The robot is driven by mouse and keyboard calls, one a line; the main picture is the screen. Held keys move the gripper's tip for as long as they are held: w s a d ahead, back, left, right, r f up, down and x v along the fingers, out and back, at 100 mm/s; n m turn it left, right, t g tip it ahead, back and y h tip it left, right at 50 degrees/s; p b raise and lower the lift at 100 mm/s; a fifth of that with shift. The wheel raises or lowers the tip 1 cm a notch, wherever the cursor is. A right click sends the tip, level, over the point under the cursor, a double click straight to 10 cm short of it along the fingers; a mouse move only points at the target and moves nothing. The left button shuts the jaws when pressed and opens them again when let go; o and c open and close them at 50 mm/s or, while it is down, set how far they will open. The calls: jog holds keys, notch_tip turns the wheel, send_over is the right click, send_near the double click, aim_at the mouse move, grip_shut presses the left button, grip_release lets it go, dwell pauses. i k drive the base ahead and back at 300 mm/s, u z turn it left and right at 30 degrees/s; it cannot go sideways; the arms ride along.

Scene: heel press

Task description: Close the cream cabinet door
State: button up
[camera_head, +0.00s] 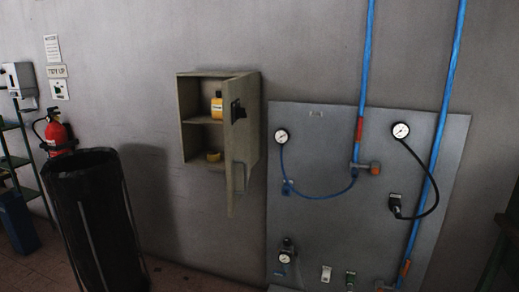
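The cream cabinet (203,75) is mounted on the grey wall left of the middle. Its door (241,150) is hinged on the right side and stands open, swung out toward me. A dark latch or handle (238,111) sits on the door's upper part. A yellow bottle (217,106) stands on the upper shelf, and a small yellow roll-like item (213,156) lies on the lower one. The right part of the inside is hidden behind the door. My gripper is not in view.
A grey panel (330,240) with gauges, blue pipes and hoses is right of the cabinet. A black bin (95,215) and a red fire extinguisher (58,133) stand at left. The wall below the cabinet is bare.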

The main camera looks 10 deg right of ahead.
aim_at(235, 91)
jog(key=k, duration=0.35)
jog(key=u, duration=0.3)
jog(key=i, duration=0.85)
jog(key=u, duration=0.85)
